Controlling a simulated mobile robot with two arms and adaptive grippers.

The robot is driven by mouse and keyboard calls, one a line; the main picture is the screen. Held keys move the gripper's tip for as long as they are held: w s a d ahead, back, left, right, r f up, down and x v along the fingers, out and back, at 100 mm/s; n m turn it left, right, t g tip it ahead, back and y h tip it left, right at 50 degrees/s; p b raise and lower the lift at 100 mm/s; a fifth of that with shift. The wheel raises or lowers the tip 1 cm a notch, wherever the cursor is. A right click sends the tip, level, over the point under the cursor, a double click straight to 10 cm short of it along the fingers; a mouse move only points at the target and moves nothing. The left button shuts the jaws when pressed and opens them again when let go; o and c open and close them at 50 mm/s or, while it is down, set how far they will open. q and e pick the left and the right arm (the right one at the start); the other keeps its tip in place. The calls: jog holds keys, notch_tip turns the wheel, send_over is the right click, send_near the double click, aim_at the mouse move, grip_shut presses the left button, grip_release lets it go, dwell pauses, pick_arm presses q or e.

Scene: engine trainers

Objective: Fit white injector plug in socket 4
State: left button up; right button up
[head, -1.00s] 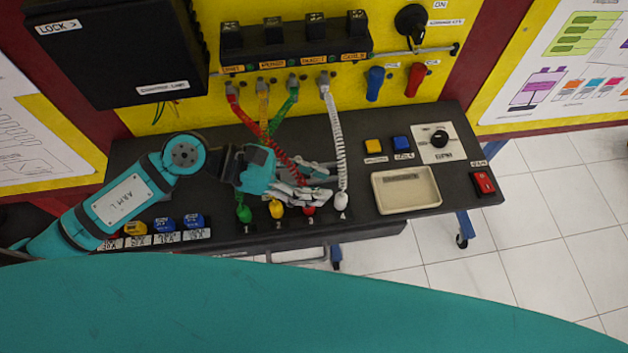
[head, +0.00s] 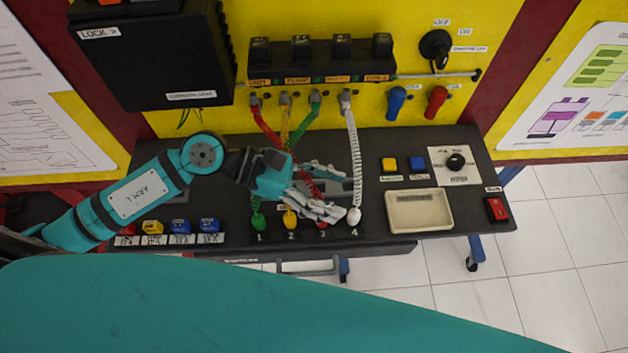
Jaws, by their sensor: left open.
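The white plug (head: 354,215) stands at the position marked 4 on the dark bench, with its coiled white cord (head: 354,150) rising to the connector box. Whether it is fully seated cannot be told. My left gripper (head: 345,193) is open, with its fingers spread just left of the white cord and plug. Its lower fingertip is close to the plug; contact cannot be told. The red plug (head: 321,223) at 3 is partly hidden by that finger. The yellow plug (head: 290,219) is at 2 and the green plug (head: 257,220) at 1. My right gripper is not in view.
Red, yellow and green cords (head: 308,128) run under and behind my gripper. A cream tray (head: 420,222), yellow and blue buttons, a dial (head: 456,162) and a red switch (head: 497,209) lie to the right. The connector box (head: 320,62) is on the yellow panel behind.

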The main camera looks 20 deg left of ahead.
pick_arm(q)
jog(key=shift+a, duration=0.1)
jog(key=v, duration=1.1)
jog(key=shift+a+r, duration=0.2)
jog(key=shift+a, duration=0.15)
dwell(0.9)
